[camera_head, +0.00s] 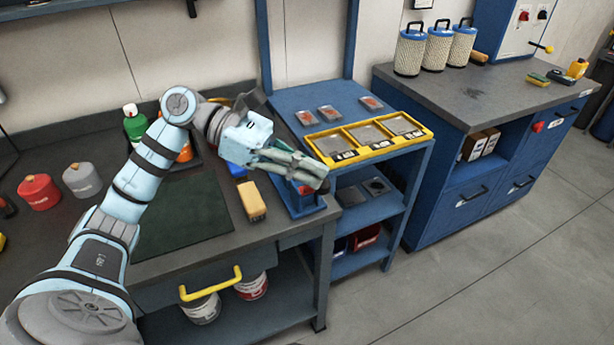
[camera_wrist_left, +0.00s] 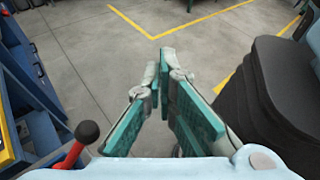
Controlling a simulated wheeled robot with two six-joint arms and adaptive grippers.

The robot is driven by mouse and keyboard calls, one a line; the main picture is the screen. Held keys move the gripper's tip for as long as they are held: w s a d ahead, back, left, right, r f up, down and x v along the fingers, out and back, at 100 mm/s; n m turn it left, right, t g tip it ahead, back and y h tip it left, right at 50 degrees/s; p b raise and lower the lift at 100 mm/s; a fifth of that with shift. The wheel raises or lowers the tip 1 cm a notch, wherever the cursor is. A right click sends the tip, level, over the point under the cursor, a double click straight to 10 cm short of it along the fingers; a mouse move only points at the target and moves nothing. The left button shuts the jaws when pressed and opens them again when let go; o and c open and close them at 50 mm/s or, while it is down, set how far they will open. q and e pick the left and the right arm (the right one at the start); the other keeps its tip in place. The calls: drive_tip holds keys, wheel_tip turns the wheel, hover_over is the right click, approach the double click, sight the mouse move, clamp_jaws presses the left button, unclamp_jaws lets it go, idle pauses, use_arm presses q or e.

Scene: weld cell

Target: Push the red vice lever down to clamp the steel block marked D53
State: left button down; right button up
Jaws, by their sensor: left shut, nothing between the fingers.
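My left gripper (camera_head: 318,171) hangs over the blue vice (camera_head: 308,208) at the right end of the dark workbench, with its fingers pointing right. It is shut and empty; its fingertips (camera_wrist_left: 160,68) lie close together in the wrist view. The red lever (camera_wrist_left: 72,154) with its black ball knob (camera_wrist_left: 88,132) shows at the lower left of the wrist view, beside the gripper and apart from the fingertips. In the head view only a little red shows under the fingers. The steel block marked D53 cannot be made out; the gripper covers the vice's top.
A yellow block (camera_head: 252,201) lies left of the vice, near a green mat (camera_head: 187,216). A yellow three-part tray (camera_head: 327,150) stands on the blue shelf unit to the right. Red (camera_head: 39,191) and grey (camera_head: 82,180) canisters and a green-white bottle (camera_head: 135,123) stand on the bench.

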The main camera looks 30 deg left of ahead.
use_arm(q)
drive_tip(key=w+d+r+n+t+h, duration=0.3)
drive_tip(key=r+n+t+h, duration=0.25)
drive_tip(key=n+t, duration=0.65)
drive_tip(key=w+a+f+n+t+y, duration=0.25)
drive_tip(key=a+f+n+y, duration=0.25)
drive_tip(key=n+y, duration=0.55)
drive_tip(key=w+a+f+n+t+y, duration=0.1)
drive_tip(key=a+f+n+t+y, duration=0.35)
drive_tip(key=n+y, duration=0.65)
drive_tip(key=s+a+f+n+g, duration=0.1)
drive_tip(key=s+f+n+g, duration=0.25)
drive_tip(key=f+n, duration=0.35)
drive_tip(key=s+a+f+n+g, duration=0.2)
drive_tip(key=f+n+g, duration=0.25)
drive_tip(key=f, duration=0.45)
drive_tip(key=s+d+f+n+g, duration=0.1)
drive_tip(key=s+f+g, duration=0.3)
drive_tip(key=s+f, duration=0.2)
drive_tip(key=s+d+f+n+g, duration=0.2)
drive_tip(key=s+f+g, duration=0.2)
drive_tip(key=s+f, duration=0.3)
drive_tip(key=shift+s+d+f+n+h+p, duration=0.2)
drive_tip(key=shift+d+f+n+h+p, duration=0.1)
drive_tip(key=shift+f, duration=0.35)
